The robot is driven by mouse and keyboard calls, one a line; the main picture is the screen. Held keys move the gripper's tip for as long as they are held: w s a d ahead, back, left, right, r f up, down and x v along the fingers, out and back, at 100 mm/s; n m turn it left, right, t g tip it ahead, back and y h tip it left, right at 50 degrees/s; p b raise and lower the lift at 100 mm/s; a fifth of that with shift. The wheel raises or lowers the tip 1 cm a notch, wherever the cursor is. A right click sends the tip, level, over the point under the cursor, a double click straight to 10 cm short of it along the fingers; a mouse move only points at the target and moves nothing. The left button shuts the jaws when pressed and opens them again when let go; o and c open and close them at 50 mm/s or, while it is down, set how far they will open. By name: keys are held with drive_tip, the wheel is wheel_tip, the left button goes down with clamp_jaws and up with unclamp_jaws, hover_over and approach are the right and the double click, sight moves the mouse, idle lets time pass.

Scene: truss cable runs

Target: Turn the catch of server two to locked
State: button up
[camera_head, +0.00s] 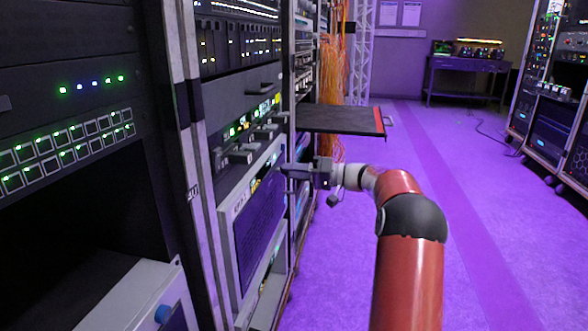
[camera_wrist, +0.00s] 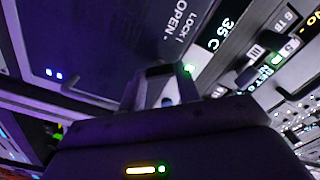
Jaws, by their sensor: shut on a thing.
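The rack server with a pale frame and dark mesh front (camera_head: 260,222) sits in the left rack, with a small label at its upper left that is too small to read surely. My gripper (camera_head: 284,172) reaches in from the right to its upper right edge. In the wrist view my gripper (camera_wrist: 162,82) is shut on the catch, which is mostly hidden between the fingers. A dark panel (camera_wrist: 110,40) printed LOCK and OPEN lies just beyond, with a lit green lamp (camera_wrist: 189,68) beside the fingers. The catch's angle cannot be told.
Several protruding handles or latches (camera_head: 240,152) line the rack just above and left of my gripper. A dark shelf with a red edge (camera_head: 340,121) juts out behind it. Orange cables (camera_head: 332,70) hang beyond. The purple floor (camera_head: 480,230) to the right is clear.

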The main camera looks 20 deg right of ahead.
drive_tip(key=shift+m+p, duration=2.35)
drive_tip(key=shift+m, duration=1.35)
drive_tip(key=o, duration=1)
drive_tip(key=v, duration=0.8)
